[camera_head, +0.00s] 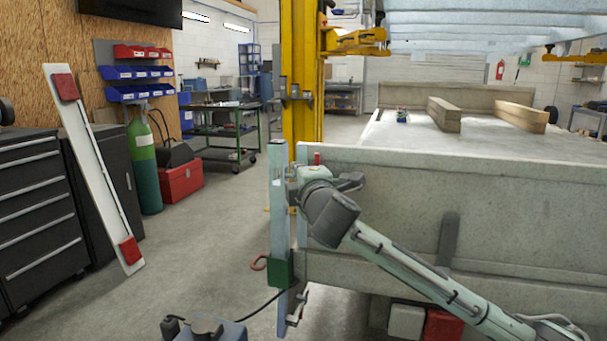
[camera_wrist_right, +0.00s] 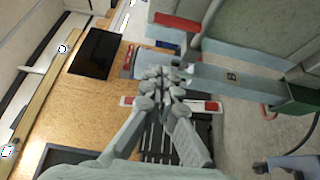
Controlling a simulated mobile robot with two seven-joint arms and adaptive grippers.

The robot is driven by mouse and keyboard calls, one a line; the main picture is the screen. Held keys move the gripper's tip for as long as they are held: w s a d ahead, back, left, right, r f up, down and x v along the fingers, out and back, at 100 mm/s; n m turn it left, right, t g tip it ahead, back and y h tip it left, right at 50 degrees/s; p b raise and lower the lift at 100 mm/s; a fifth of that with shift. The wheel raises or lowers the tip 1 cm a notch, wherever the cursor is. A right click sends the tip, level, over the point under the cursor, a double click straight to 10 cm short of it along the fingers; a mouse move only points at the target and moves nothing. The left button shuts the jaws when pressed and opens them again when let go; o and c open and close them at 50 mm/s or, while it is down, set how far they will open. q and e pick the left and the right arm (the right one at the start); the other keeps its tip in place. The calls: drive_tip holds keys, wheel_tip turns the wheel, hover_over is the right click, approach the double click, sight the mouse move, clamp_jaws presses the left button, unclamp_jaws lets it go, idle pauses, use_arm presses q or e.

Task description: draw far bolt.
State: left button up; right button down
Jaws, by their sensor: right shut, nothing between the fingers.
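A pale upright post (camera_head: 278,215) with a green block (camera_head: 281,272) stands at the left end of the grey trailer side panel (camera_head: 430,205). The post, marked B (camera_wrist_right: 232,77), and the green block (camera_wrist_right: 298,100) also show in the right wrist view. A small red-topped part (camera_head: 317,158) stands at the panel's top corner. A red bar (camera_wrist_right: 177,22) shows in the right wrist view; which part is the far bolt I cannot tell. My right gripper (camera_head: 293,184) is at the post's upper end; its empty, shut fingers (camera_wrist_right: 165,73) lie beside the post, contact unclear. My left gripper is out of view.
A red ring (camera_head: 258,263) hangs beside the post. A blue-grey unit (camera_head: 205,329) with a black cable is at the bottom. A yellow column (camera_head: 303,80) rises behind. Timbers (camera_head: 445,113) lie on the trailer bed.

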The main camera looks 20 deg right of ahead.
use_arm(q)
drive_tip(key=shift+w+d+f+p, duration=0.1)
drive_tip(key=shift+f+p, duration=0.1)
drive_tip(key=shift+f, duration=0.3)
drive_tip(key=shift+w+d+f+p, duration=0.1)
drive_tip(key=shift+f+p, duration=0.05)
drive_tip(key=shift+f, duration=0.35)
use_arm(e)
drive_tip(key=shift+w+d, duration=0.85)
drive_tip(key=shift+d, duration=0.15)
drive_tip(key=shift+w+d, duration=0.8)
drive_tip(key=shift+d, duration=0.2)
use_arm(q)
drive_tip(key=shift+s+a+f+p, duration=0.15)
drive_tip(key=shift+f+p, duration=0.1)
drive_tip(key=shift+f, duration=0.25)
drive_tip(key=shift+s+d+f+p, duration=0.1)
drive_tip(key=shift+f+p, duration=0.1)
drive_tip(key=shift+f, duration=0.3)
use_arm(e)
drive_tip(key=s+d, duration=0.2)
drive_tip(key=d, duration=0.1)
drive_tip(key=shift+s+d, duration=0.15)
drive_tip(key=shift+d, duration=0.1)
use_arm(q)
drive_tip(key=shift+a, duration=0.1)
